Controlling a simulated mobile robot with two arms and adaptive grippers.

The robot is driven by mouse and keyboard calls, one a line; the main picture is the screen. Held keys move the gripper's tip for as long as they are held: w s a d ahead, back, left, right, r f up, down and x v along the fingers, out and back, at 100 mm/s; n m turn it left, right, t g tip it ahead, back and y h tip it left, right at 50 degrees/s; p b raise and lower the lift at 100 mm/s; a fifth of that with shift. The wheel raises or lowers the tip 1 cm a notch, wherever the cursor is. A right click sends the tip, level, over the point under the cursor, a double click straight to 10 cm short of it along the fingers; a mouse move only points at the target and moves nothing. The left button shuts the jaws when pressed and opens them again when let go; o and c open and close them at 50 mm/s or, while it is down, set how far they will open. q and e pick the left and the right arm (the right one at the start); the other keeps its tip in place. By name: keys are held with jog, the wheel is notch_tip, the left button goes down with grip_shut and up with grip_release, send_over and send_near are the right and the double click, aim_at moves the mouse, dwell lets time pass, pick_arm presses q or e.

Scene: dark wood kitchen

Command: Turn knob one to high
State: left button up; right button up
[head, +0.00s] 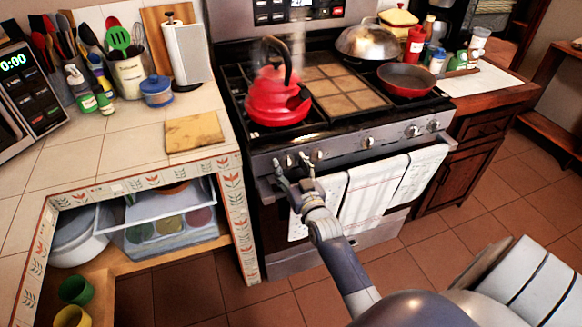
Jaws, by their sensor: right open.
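The stove (339,144) has a row of silver knobs along its front panel. The leftmost knob (290,160) shows between the fingertips of my right gripper (290,166). The gripper is open, just in front of the panel's left end; I cannot tell whether it touches the knob. Another knob (317,155) sits just right of the fingers. The knob markings are too small to read. My left gripper is out of view.
A steaming red kettle (277,95) stands on the left burner, above the gripper. A red pan (405,79) and a domed metal lid (366,42) are at the right. Towels (372,190) hang on the oven handle by my forearm. A tiled counter (108,135) adjoins the left.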

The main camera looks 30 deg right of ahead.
jog(key=shift+c, duration=0.2)
jog(key=c, duration=0.9)
jog(key=shift+n, duration=0.3)
jog(key=shift+a+r+n+p, duration=0.1)
jog(key=shift+n+p, duration=0.35)
jog(key=shift+n, duration=0.15)
jog(key=shift+n+p, duration=0.35)
jog(key=shift+n, duration=0.85)
jog(key=n, duration=0.4)
jog(key=shift+a+f+n, duration=0.2)
jog(key=shift+n, duration=0.1)
